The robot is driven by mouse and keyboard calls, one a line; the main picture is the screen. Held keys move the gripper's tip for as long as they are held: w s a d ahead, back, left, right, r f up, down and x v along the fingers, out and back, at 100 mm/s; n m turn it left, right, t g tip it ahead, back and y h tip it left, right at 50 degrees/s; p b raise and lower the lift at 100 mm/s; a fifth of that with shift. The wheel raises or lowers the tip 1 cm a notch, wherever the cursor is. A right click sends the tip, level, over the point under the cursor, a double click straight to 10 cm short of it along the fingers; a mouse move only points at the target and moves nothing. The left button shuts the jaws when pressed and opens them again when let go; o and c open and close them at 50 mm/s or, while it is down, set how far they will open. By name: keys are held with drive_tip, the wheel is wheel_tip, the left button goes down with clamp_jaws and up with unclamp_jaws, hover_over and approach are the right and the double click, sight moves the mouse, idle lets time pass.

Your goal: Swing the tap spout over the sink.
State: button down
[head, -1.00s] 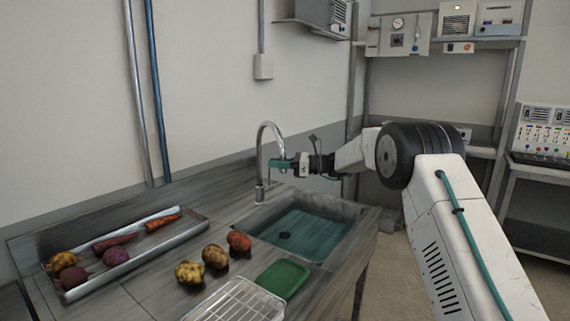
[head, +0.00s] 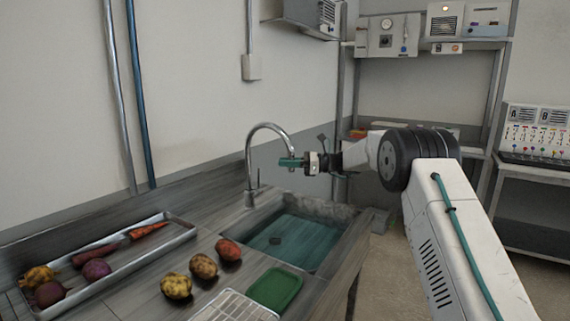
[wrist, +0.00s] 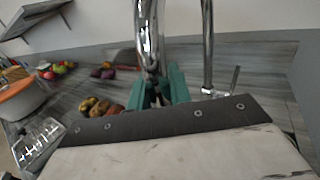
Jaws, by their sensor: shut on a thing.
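The chrome tap (head: 250,168) stands upright at the back left corner of the sink (head: 330,222). Its curved spout (head: 272,125) arches to the right, and its tip appears above the back part of the basin. My gripper (head: 290,162), with green fingers, is shut on the spout near its outlet end. In the wrist view the spout (wrist: 147,40) comes down between the green fingers (wrist: 160,90), and the tap's upright pipe (wrist: 207,45) stands apart to the right. The exact contact is partly hidden by the fingers.
A metal tray (head: 125,262) with carrots and root vegetables lies on the counter at left. Several potatoes (head: 203,266), a green board (head: 274,288) and a wire rack (head: 235,306) lie in front of the sink. Shelves (head: 440,48) stand at the back right.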

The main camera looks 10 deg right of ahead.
drive_tip(key=shift+d+f, duration=0.1)
drive_tip(key=shift+d, duration=0.15)
drive_tip(key=c, duration=1.3)
unclamp_jaws()
drive_tip(key=shift+d, duration=0.15)
drive_tip(key=shift+a, duration=0.3)
drive_tip(key=v, duration=0.8)
drive_tip(key=shift+a, duration=0.1)
